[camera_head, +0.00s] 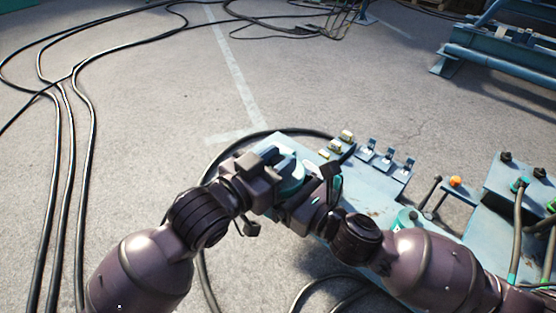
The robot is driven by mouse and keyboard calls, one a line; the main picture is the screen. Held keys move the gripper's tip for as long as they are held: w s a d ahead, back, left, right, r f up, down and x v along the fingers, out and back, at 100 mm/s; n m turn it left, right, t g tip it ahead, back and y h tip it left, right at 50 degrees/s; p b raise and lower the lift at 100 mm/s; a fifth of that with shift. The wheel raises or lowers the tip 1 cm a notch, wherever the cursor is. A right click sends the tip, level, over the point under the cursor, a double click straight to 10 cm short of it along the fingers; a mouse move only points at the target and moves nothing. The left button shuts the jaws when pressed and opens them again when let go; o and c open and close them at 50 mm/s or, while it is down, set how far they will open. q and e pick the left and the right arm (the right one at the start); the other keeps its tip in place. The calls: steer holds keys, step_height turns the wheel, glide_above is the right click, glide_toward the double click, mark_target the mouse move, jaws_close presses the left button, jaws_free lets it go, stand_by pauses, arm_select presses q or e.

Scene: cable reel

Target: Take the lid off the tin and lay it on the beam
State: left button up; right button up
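A round teal tin (291,182) stands near the far left end of the pale blue beam (372,192). Its top is partly covered by my grippers, so I cannot tell how the lid sits. My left gripper (276,160) is at the tin's left and upper side, with its dark fingers against or just over it. My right gripper (318,186) is close at the tin's right side. The fingertips of both overlap the tin and each other in this view, so their grip is hidden.
Several small switches (388,158) line the beam's far edge. Another teal round part (407,219) sits behind my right arm. A box with cables (520,185) and an orange knob (455,181) are at the right. Black cables (70,120) lie on the floor; a blue frame (500,60) stands behind.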

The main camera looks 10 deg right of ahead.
arm_select(q)
steer(key=shift+s+d, duration=0.15)
steer(key=shift+s, duration=0.05)
steer(key=shift+c, duration=1.2)
arm_select(e)
steer(key=shift+r, duration=0.15)
arm_select(q)
steer(key=shift+r, duration=0.4)
steer(key=shift+r, duration=0.7)
steer(key=shift+r, duration=0.15)
steer(key=shift+r, duration=1.95)
arm_select(e)
steer(key=shift+w, duration=0.1)
